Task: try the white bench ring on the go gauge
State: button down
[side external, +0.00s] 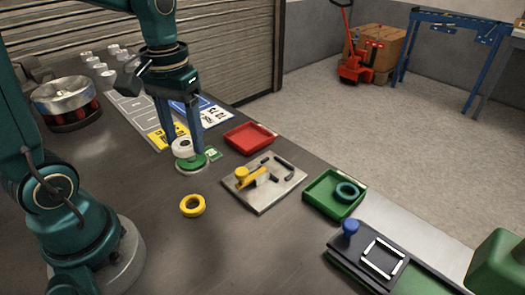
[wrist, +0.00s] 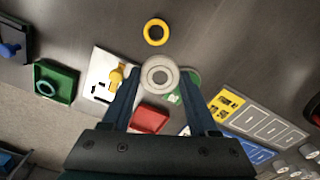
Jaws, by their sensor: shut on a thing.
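The white bench ring (side external: 182,145) is held between the two fingertips of my gripper (side external: 184,148). In the wrist view the ring (wrist: 160,63) lies flat between the fingertips of my gripper (wrist: 160,75), its hole facing the camera. A green round gauge (side external: 193,163) on a pale round base stands just below the ring in the side view, partly covered by it. In the wrist view the green gauge (wrist: 192,78) peeks out right of the ring, behind the finger. The ring appears above the gauge and off its centre; I cannot tell whether they touch.
A small green label (side external: 213,154) lies beside the gauge. A red tray (side external: 250,138), a metal plate (side external: 262,200) with a yellow-topped fixture, and a green tray (side external: 318,203) holding a teal ring (side external: 347,192) stand to the right. A yellow ring (side external: 193,206) lies in front on open bench.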

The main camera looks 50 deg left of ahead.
jog(key=w+a+n, duration=0.4)
jog(key=w+a, duration=0.1)
jog(key=a, duration=0.5)
jog(key=shift+s+d+f, duration=0.1)
jog(key=shift+d+f, duration=0.05)
jog(key=shift+f, duration=1.4)
jog(key=shift+s+d+f, duration=0.1)
jog(key=shift+f, duration=1.45)
jog(key=shift+f, duration=1.65)
jog(key=shift+c, duration=0.4)
grip_release()
jog(key=shift+r, duration=0.1)
jog(key=shift+r, duration=3.95)
